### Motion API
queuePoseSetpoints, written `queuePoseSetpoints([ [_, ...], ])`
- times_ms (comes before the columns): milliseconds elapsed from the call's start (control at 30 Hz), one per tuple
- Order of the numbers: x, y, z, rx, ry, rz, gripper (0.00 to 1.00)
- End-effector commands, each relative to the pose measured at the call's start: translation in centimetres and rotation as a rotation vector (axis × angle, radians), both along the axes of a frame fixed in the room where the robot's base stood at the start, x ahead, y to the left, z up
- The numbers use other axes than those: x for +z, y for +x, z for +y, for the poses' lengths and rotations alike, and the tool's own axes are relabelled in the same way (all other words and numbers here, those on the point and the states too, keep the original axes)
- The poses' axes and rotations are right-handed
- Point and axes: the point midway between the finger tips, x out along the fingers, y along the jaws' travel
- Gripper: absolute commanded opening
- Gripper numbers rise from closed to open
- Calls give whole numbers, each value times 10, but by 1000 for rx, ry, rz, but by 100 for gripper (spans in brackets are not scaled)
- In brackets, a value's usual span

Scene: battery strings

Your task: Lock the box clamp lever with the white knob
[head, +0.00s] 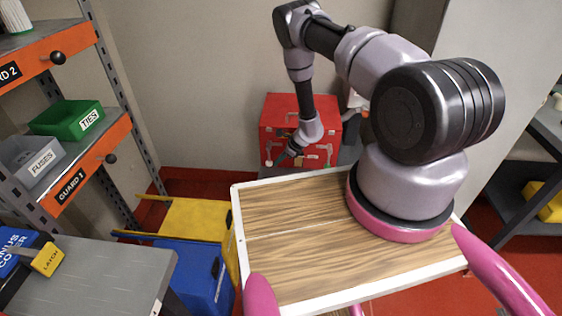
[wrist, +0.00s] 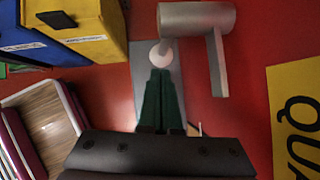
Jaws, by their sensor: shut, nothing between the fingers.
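The red box (head: 298,112) stands against the back wall in the head view. My gripper (head: 281,158) is at its lower front, with its green fingers pointing left. The white knob (head: 268,163) shows just left of the fingertips. In the wrist view my gripper's green fingers (wrist: 161,78) are together and empty, with their tips right at the white knob (wrist: 161,53). I cannot tell whether they touch it. A grey cylinder and bar, likely part of the clamp (wrist: 198,19), lie beside the knob. A grey plate (wrist: 143,85) lies behind the fingers. The lever itself is mostly hidden.
A wood-topped surface with a white rim (head: 290,255) lies under my arm's base. Yellow (head: 195,218) and blue (head: 190,270) containers stand at its left. Shelves with a green TIES bin (head: 68,116) are on the left. A yellow label (wrist: 298,115) is right of the fingers.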

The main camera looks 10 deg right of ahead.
Motion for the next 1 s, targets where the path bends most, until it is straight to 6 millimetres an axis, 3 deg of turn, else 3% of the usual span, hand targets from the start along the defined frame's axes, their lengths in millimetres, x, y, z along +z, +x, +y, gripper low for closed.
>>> queuePoseSetpoints([
  [667,-3,1,3,-1,75,-24,0],
  [1000,-10,4,12,-6,235,-75,0],
])
